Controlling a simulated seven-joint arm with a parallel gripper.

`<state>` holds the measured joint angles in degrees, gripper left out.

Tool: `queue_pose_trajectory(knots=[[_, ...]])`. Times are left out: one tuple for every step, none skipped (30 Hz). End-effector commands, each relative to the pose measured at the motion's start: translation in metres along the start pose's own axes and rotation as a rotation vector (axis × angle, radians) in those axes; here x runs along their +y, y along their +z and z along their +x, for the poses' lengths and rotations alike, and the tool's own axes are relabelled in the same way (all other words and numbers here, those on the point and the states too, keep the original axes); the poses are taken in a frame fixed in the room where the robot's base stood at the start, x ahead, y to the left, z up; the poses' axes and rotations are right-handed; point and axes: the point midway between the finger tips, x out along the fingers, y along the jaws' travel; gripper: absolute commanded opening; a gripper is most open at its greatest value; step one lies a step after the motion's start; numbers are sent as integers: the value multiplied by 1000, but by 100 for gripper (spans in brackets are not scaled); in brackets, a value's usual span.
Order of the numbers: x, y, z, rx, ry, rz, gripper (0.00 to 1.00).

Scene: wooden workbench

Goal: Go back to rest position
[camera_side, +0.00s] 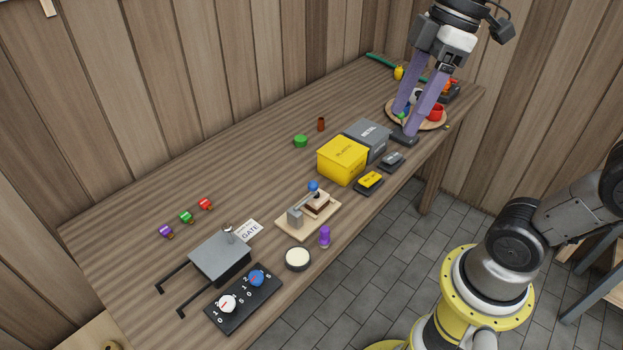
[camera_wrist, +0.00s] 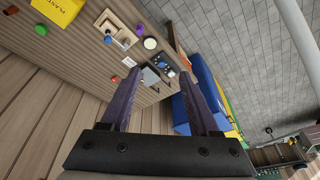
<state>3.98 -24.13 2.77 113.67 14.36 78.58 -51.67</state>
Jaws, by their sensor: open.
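My gripper (camera_side: 405,122) is at the far right end of the workbench (camera_side: 262,120) in the side view, with its long purple fingers pointing down in front of a round wooden plate (camera_side: 441,123). The fingers are spread apart and nothing shows between them. In the wrist view my gripper (camera_wrist: 160,72) also shows its two fingers apart and empty. The fingers partly hide the plate and the things on it, among them a red item (camera_side: 436,112). I cannot tell how high the fingertips are above the bench.
A yellow box (camera_side: 342,160) and a grey box (camera_side: 367,140) stand left of my gripper. Small dark pads (camera_side: 392,162) lie along the front edge. A lever device (camera_side: 308,213), a grey box with rails (camera_side: 220,257) and a dial panel (camera_side: 243,300) are farther left. The bench's back middle is mostly clear.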

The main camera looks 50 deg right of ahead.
Motion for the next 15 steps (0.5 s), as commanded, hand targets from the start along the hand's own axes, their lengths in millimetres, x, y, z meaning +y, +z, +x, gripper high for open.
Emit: queue_pose_trajectory(knots=[[-10,14,3,12,48,42,62],[-14,21,7,18,76,74,62],[-18,31,11,29,111,119,62],[-21,38,16,38,136,154,62],[-23,46,20,47,161,190,62],[-25,54,26,63,193,241,62],[-26,61,31,73,216,279,62],[-26,67,36,85,236,320,62],[-25,74,43,99,261,374,62],[-24,79,48,108,276,413,62],[-22,83,52,113,289,454,62],[-20,87,58,120,301,503,62],[-18,89,62,123,309,538,62],[-16,90,65,130,316,569,62],[-13,91,67,142,325,609,62]])
